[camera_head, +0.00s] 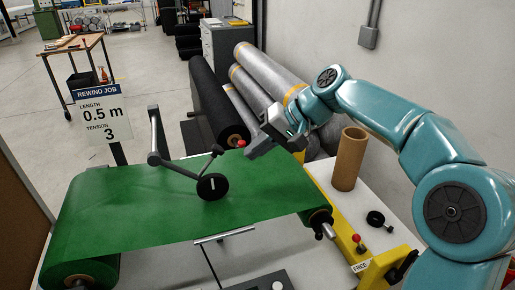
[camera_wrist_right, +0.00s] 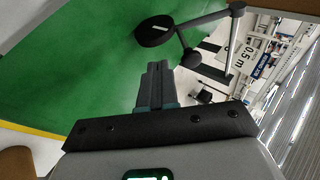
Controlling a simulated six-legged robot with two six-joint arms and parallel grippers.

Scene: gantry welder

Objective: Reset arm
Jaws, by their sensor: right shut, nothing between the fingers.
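My right arm reaches in from the right in the head view. Its gripper (camera_head: 254,151) hangs above the far right edge of the green sheet (camera_head: 140,215), empty. In the right wrist view the two fingers (camera_wrist_right: 157,72) are together, pointing over the green sheet. A black measuring wheel (camera_head: 212,186) on a hinged grey arm (camera_head: 154,135) stands over the sheet, left of the gripper. The wheel also shows in the right wrist view (camera_wrist_right: 154,31), beyond the fingertips and apart from them. My left gripper is not in view.
A brown cardboard tube (camera_head: 349,160) stands upright on the white side table right of the sheet. A black knob (camera_head: 376,219) lies nearby. A red-tipped lever (camera_head: 357,240) is on the yellow frame. Large grey rolls (camera_head: 268,70) lie behind. A sign (camera_head: 101,115) reads 0.5 m, tension 3.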

